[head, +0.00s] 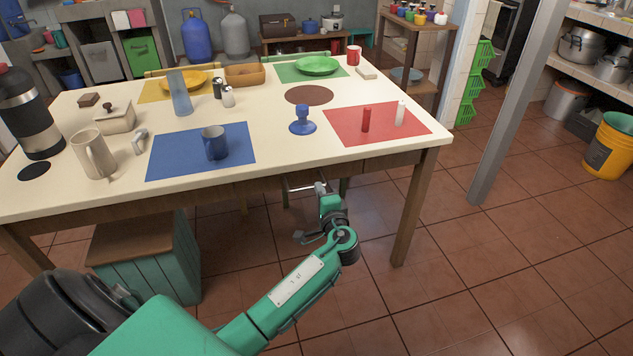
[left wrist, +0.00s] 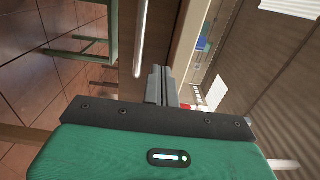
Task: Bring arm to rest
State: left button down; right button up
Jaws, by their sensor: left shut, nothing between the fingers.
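My left arm reaches in from the lower left of the head view. Its left gripper (head: 320,187) is in front of the table's near edge, below the tabletop. The left wrist view shows its fingers (left wrist: 159,85) pressed together with nothing between them. A metal bar-like handle (left wrist: 140,38) shows close by in that view; I cannot tell whether the fingers touch it. My right gripper is in neither view.

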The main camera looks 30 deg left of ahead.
pick_arm(q)
jog(key=v, duration=0.5)
jog(key=shift+r, duration=0.1)
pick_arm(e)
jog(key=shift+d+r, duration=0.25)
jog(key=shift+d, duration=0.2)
